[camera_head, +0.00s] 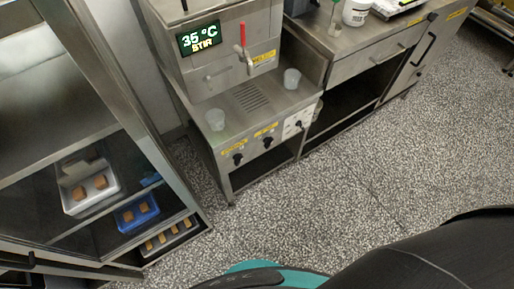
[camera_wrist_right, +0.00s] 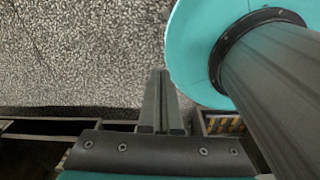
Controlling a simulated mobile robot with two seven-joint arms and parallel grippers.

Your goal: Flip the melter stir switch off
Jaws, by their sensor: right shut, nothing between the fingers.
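The melter (camera_head: 225,60) is a steel machine with a display (camera_head: 198,38) reading "35 °C STIR" and a red-handled tap (camera_head: 244,50). Its lower front panel carries two black knobs, a left one (camera_head: 238,158) and a middle one (camera_head: 267,142), under yellow labels too small to read. At the panel's right end is a pale plate with small dark controls (camera_head: 297,124); I cannot tell which control is the stir switch or its position. My right gripper (camera_wrist_right: 160,78) is shut and empty, over speckled floor in the right wrist view, away from the melter. My left gripper is not seen.
A steel rack (camera_head: 150,150) at left holds trays of brown pieces, including a blue tray (camera_head: 137,213). A steel counter (camera_head: 380,50) stands right of the melter. The speckled floor (camera_head: 330,190) before it is clear.

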